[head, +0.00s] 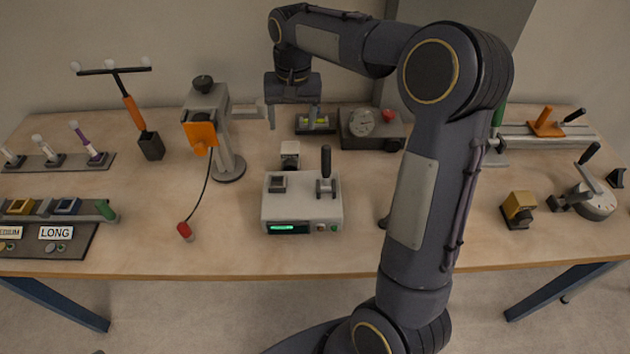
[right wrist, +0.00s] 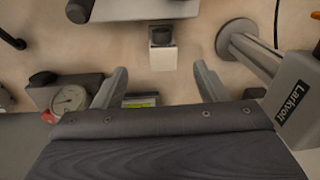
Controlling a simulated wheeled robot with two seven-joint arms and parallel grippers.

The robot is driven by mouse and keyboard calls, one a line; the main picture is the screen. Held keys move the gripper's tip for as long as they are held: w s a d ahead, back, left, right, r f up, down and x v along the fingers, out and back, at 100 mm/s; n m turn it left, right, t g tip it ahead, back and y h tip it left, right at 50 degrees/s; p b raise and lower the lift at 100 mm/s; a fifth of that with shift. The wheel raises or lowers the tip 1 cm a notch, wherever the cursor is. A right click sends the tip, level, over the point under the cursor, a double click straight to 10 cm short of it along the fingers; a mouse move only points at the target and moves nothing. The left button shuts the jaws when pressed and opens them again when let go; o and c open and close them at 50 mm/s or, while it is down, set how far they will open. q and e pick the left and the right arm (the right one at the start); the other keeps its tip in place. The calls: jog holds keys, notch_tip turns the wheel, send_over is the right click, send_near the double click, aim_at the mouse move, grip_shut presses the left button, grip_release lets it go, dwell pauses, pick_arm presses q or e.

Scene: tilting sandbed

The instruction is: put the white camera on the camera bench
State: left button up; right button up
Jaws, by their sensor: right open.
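The white camera (head: 290,150) is a small white block with a dark end, standing on the table just behind the white-grey box. In the right wrist view the white camera (right wrist: 163,60) lies ahead, roughly midway across the gap between the fingers and apart from them. My right gripper (head: 294,122) is open and empty, above the table behind the camera; its fingers also show in the right wrist view (right wrist: 160,72). A dark board (head: 75,243) at the left front carries yellow and blue blocks and labels; I cannot tell whether this is the camera bench. My left gripper is out of view.
The white-grey box (head: 303,212) with a black lever stands in front of the camera. A grey stand (head: 222,130) with an orange head is left; a gauge box (head: 372,128) and green level (head: 316,124) are right. A yellow block (head: 518,210) stands farther right.

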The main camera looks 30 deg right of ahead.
jog(key=s+a+r+n+t+y, duration=0.1)
jog(key=s+r, duration=0.1)
jog(key=s, duration=0.5)
jog(key=s+a+r+n+t+y, duration=0.1)
jog(key=s+r, duration=0.1)
jog(key=s, duration=0.4)
jog(key=s+a+f+t, duration=0.1)
jog(key=s+a+f, duration=0.1)
jog(key=s, duration=0.2)
jog(key=s+a+f+n+t, duration=0.1)
jog(key=s+a, duration=0.1)
jog(key=s, duration=0.3)
jog(key=s+a+f+n+t+y, duration=0.1)
jog(key=s+a+f, duration=0.1)
jog(key=s, duration=0.3)
jog(key=shift+s+a+f, duration=0.15)
jog(key=shift+f, duration=0.2)
jog(key=shift+r+p, duration=0.65)
jog(key=shift+r, duration=0.05)
